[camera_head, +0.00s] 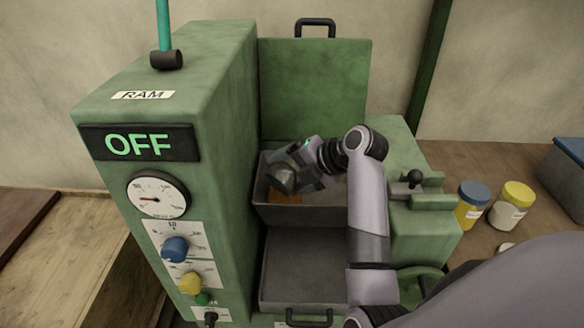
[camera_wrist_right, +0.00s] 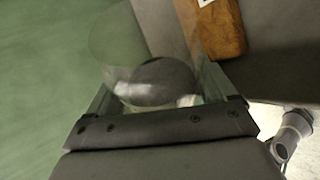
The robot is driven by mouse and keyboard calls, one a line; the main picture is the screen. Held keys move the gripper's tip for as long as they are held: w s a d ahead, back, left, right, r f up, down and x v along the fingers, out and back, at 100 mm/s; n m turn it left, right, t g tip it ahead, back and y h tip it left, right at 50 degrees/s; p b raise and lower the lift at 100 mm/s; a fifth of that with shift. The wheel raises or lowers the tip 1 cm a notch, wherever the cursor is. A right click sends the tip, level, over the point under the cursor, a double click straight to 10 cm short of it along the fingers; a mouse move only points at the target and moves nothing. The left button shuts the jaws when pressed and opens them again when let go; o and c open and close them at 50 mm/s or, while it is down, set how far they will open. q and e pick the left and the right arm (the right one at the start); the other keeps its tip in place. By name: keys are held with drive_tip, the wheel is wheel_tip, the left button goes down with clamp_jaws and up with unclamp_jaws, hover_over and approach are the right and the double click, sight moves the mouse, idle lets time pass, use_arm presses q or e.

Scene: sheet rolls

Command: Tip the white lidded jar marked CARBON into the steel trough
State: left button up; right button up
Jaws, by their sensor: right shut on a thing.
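My right gripper (camera_head: 284,178) is inside the steel trough (camera_head: 300,213), near its left end. It is shut on a clear jar (camera_wrist_right: 122,40), which looks tilted, with dark grey stuff (camera_wrist_right: 165,82) in it. The jar shows between the two fingers in the right wrist view (camera_wrist_right: 155,100). I see no CARBON marking on it, and no lid on it is visible. A small white round thing (camera_head: 505,247), perhaps a lid, lies on the bench, partly cut off by my arm. My left gripper is not in view.
An orange-brown block (camera_head: 284,196) with a white label lies in the trough; it also shows in the right wrist view (camera_wrist_right: 220,30). A green press cabinet (camera_head: 228,120) reading OFF stands left. A blue-lidded jar (camera_head: 471,205) and a yellow-lidded jar (camera_head: 511,206) stand right. A grey tray (camera_head: 300,265) sits in front.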

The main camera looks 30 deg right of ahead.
drive_tip(key=shift+y, duration=0.4)
drive_tip(key=m+y, duration=0.1)
drive_tip(key=d+r+m+y, duration=0.1)
drive_tip(key=shift+w+r+y, duration=0.15)
drive_tip(key=shift+y, duration=0.15)
drive_tip(key=shift+w+d+r+m+y+b, duration=0.15)
drive_tip(key=shift+d+r+m+y, duration=0.2)
drive_tip(key=shift+m+y, duration=0.2)
drive_tip(key=shift+d+r+m+y+b, duration=0.2)
drive_tip(key=shift+r+m+y, duration=0.25)
drive_tip(key=shift+y, duration=0.2)
idle(0.5)
